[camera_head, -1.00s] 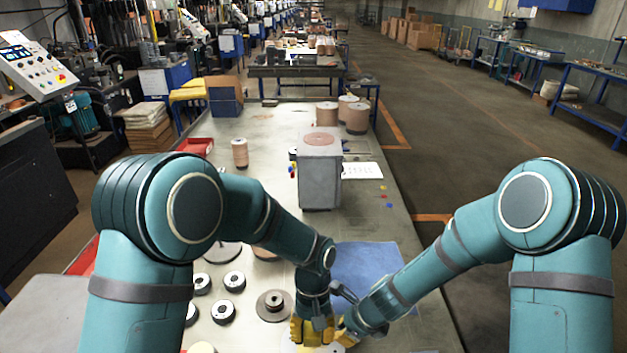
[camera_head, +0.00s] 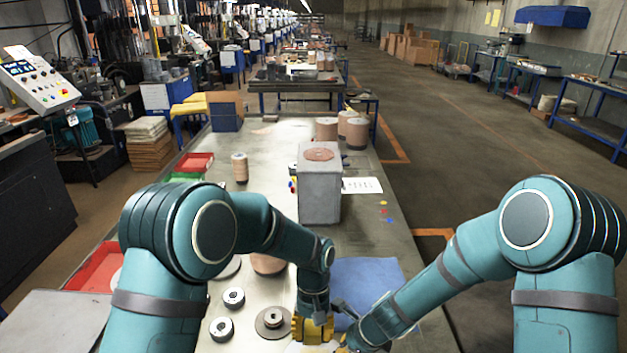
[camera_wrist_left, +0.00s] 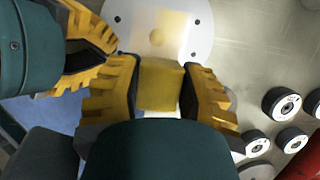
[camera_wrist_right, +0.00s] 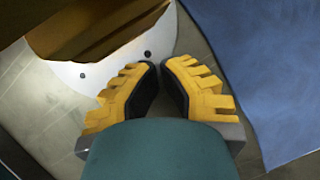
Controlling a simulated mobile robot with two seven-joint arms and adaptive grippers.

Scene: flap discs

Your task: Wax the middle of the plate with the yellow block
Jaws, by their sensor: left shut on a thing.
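The plate (camera_wrist_left: 197,22) is a white round disc with small dark holes, lying flat on the bench. A pale yellow patch (camera_wrist_left: 171,38) shows near its middle. My left gripper (camera_wrist_left: 163,66) is shut on the yellow block (camera_wrist_left: 158,88), with its fingers on either side. The block is over the plate; I cannot tell whether it touches. In the head view the left gripper (camera_head: 314,330) hides most of the plate. My right gripper (camera_wrist_right: 159,64) is shut with its tips close together at the plate's edge, and nothing shows between them.
A dark flap disc (camera_head: 272,322) and several small black-rimmed discs (camera_head: 233,297) lie to the left. A grey box (camera_head: 320,195) stands beyond. A red tray (camera_head: 95,267) sits at the bench's left edge.

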